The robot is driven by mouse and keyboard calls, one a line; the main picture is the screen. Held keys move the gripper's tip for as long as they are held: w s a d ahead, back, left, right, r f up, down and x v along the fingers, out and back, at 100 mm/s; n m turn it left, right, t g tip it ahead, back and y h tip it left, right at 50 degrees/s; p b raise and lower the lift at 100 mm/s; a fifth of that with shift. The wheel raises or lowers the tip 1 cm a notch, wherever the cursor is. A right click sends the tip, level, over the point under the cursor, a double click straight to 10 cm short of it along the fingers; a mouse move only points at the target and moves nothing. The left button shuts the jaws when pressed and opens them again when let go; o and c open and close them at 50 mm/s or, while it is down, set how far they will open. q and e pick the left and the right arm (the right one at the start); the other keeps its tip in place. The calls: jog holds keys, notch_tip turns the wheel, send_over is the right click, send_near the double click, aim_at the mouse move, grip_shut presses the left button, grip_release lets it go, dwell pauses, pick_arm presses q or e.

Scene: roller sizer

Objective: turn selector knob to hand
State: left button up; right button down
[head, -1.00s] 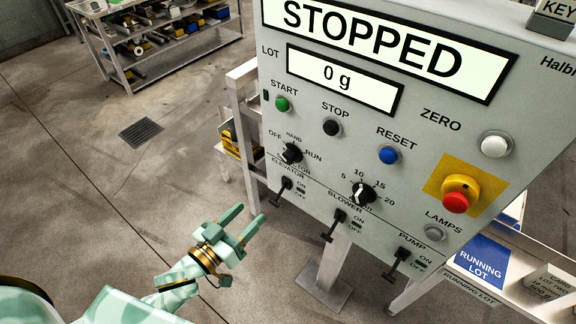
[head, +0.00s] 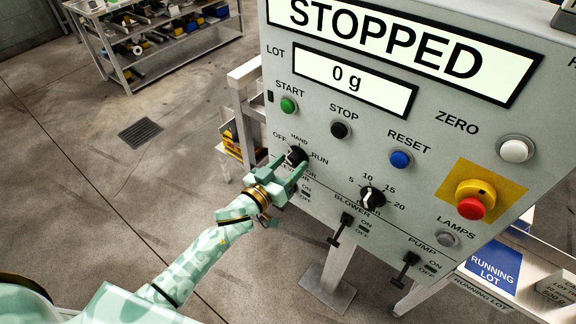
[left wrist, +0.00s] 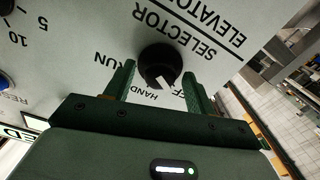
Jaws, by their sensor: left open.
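The selector knob (head: 297,156) is black and round, on the grey panel below the START button. Its labels are OFF, HAND and RUN. My left gripper (head: 289,166) is open at the panel, its fingers on either side of the knob and partly covering the selector label. In the left wrist view the knob (left wrist: 160,66) sits between the two open fingertips (left wrist: 158,71), with a gap showing on both sides. Its white mark points toward the OFF side of HAND; part of the OFF label is hidden by a finger. My right gripper is not in view.
Toggle levers, including the blower lever (head: 341,229) and pump lever (head: 405,268), stick out below. The display (head: 352,82) reads 0 g, and the sign above reads STOPPED. A red emergency button (head: 471,207) is far right.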

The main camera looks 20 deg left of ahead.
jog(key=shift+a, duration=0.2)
pick_arm(q)
jog(key=c, duration=1)
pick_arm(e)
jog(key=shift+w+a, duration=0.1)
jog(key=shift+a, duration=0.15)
pick_arm(q)
jog(key=shift+o, duration=0.2)
jog(key=shift+m, duration=0.3)
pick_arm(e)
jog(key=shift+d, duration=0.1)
pick_arm(q)
jog(key=shift+m, duration=0.9)
jog(key=m, duration=0.2)
jog(key=shift+m+p, duration=0.3)
jog(key=shift+p, duration=0.05)
jog(key=m, duration=0.5)
jog(key=shift+m, duration=0.9)
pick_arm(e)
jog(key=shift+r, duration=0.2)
